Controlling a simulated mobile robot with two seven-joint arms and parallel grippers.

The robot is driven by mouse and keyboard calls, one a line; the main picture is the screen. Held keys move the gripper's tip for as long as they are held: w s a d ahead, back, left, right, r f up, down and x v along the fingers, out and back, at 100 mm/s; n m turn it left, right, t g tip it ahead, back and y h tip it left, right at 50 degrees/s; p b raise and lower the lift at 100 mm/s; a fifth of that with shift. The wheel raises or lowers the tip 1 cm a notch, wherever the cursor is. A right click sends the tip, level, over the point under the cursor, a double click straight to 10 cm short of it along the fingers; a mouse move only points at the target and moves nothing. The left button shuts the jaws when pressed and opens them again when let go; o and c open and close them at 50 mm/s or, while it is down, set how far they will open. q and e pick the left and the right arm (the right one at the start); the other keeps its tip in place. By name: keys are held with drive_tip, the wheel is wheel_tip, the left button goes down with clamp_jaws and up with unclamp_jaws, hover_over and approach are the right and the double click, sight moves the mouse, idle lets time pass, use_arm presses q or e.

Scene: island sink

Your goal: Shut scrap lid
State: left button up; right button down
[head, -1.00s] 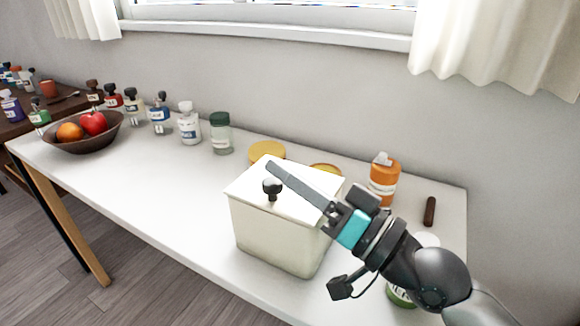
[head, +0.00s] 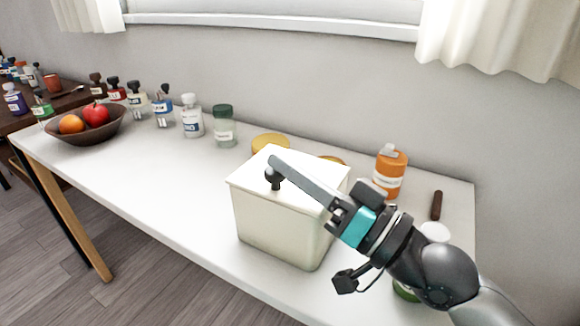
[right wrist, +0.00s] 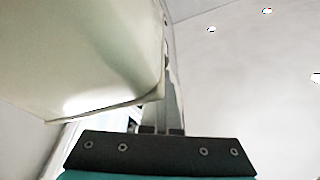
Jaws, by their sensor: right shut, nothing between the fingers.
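The scrap bin (head: 280,226) is a cream box near the front edge of the white table in the head view. Its flat cream lid (head: 252,176) lies across the top, with a black knob (head: 274,178); I see no clear gap under it. My right gripper (head: 274,161) is shut and empty, its long grey fingers reaching over the lid from the right. The fingertips show just behind the knob; whether they touch it or the lid I cannot tell. In the right wrist view a cream surface (right wrist: 80,55) fills the upper left beside the fingers. My left gripper is not in view.
Behind the bin lies a yellow round lid (head: 270,142). An orange bottle (head: 390,175) and a brown stick-like item (head: 436,205) are to the right. A fruit bowl (head: 85,131) and several bottles line the back left. The table's left front is clear.

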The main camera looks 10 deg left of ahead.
drive_tip(key=shift+f, duration=0.35)
